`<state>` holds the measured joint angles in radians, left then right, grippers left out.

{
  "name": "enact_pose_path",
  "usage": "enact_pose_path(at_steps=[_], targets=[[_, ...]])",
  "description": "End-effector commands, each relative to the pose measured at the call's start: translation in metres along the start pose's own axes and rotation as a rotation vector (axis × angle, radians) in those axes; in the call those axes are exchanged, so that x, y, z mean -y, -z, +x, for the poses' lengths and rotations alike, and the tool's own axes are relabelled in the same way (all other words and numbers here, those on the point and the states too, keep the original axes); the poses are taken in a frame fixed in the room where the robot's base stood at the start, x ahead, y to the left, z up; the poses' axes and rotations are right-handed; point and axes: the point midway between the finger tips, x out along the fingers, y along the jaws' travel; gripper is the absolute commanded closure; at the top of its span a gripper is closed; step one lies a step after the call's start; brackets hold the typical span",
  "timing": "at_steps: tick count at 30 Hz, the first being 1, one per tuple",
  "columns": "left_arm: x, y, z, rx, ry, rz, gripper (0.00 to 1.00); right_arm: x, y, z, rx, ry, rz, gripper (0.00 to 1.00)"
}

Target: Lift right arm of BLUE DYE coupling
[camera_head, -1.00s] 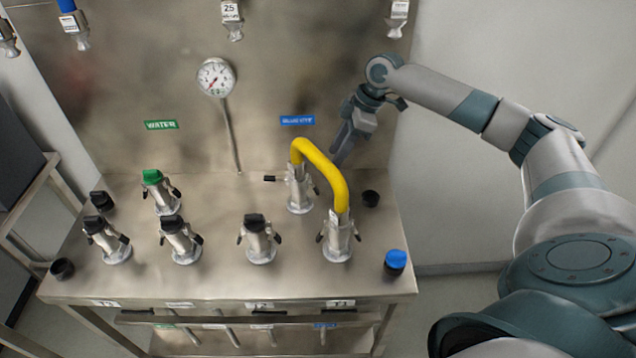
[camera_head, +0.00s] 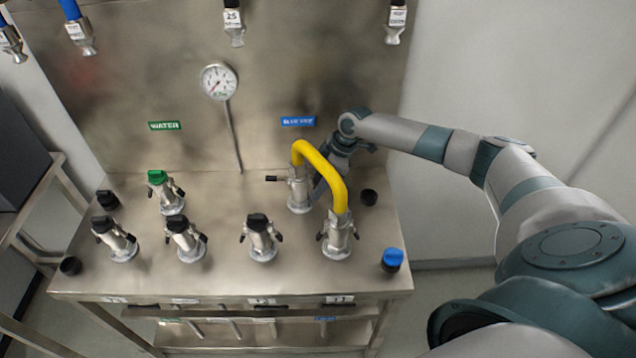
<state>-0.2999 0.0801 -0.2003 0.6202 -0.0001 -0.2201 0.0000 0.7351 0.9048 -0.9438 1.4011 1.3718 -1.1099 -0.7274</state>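The BLUE DYE coupling (camera_head: 298,192) is a metal fitting at the back of the steel bench, below a blue label (camera_head: 298,121). One end of a yellow hose (camera_head: 326,170) is on its top. Its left arm sticks out level to the left, with a black end (camera_head: 271,178). Its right arm is hidden behind the hose and my gripper. My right gripper (camera_head: 319,188) reaches down from behind, close to the coupling's right side and partly hidden by the hose. I cannot tell whether it touches the coupling or how far its fingers are apart. My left gripper is not in view.
The hose's other end is on a front coupling (camera_head: 338,237). Several black-capped couplings (camera_head: 259,236) and a green-capped one (camera_head: 168,192) stand to the left. A blue cap (camera_head: 392,259) sits at the right edge. A gauge (camera_head: 219,81) and hanging hose ends (camera_head: 396,20) are behind.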

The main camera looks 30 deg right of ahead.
Motion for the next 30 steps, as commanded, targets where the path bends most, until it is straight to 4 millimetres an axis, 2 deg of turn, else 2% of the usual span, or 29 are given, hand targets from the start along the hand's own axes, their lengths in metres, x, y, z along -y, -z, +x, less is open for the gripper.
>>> enact_pose_path(at_steps=[6, 7, 11, 17, 27, 30], targets=[[0.000, 0.000, 0.000, 0.000, 0.000, 0.000, 0.66, 0.000, 0.000, 0.000, 0.000, 0.000, 0.000, 0.66], [0.000, 0.000, 0.000, 0.000, 0.000, 0.000, 0.66, 0.000, 0.000, 0.000, 0.000, 0.000, 0.000, 0.68], [0.000, 0.000, 0.000, 0.000, 0.000, 0.000, 0.66, 0.000, 0.000, 0.000, 0.000, 0.000, 0.000, 0.99], [0.000, 0.000, -0.002, 0.000, 0.000, 0.000, 0.66, 0.000, 0.001, -0.001, 0.006, 0.000, 0.000, 1.00], [0.001, 0.003, -0.031, 0.000, 0.000, 0.000, 0.66, 0.001, 0.002, -0.009, 0.196, 0.003, -0.002, 1.00], [0.001, 0.003, -0.034, 0.000, 0.000, 0.000, 0.66, 0.000, 0.000, -0.009, 0.239, 0.001, -0.001, 1.00]])
